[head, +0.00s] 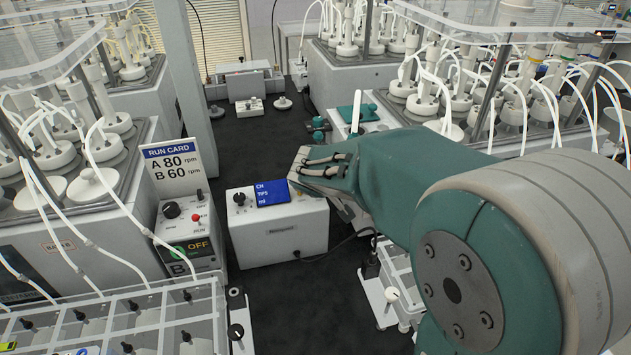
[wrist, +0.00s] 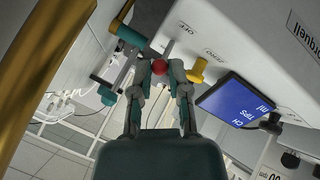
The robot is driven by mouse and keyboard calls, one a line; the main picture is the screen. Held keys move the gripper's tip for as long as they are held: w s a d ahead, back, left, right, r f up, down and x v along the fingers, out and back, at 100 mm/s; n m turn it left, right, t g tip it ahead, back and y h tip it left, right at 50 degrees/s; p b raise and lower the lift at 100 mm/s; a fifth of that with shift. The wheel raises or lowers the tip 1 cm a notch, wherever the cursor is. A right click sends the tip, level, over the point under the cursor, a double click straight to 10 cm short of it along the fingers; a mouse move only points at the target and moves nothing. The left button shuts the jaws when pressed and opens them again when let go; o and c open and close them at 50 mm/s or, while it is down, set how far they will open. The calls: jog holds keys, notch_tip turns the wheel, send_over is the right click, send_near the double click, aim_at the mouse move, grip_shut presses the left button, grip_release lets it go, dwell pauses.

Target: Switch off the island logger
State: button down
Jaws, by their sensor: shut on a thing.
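The island logger is the white box (head: 280,240) with a blue screen (head: 271,192) on the dark bench in the head view. Its blue screen (wrist: 236,103) and white face (wrist: 225,35) also show in the wrist view. In the wrist view my gripper (wrist: 161,73) is shut on a small red ball-shaped knob (wrist: 160,66), which sits close to the logger's face. A thin metal lever (wrist: 168,48) shows beside it, and small labels are printed nearby, hard to read.
A control box (head: 188,225) reading OFF, with a RUN CARD sign (head: 178,168), stands left of the logger. Reactors with white tubes surround the bench. A clear-lidded rack (head: 130,315) is at front left. Dark bench (head: 265,140) is clear behind the logger.

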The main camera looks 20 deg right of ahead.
jog(key=shift+s+f, duration=0.15)
jog(key=shift+f, duration=0.1)
jog(key=c, duration=0.9)
grip_release()
jog(key=shift+r, duration=0.15)
jog(key=shift+r, duration=0.15)
jog(key=v, duration=1.1)
jog(key=shift+s+a, duration=0.15)
jog(key=shift+s, duration=0.15)
jog(key=shift+r, duration=0.1)
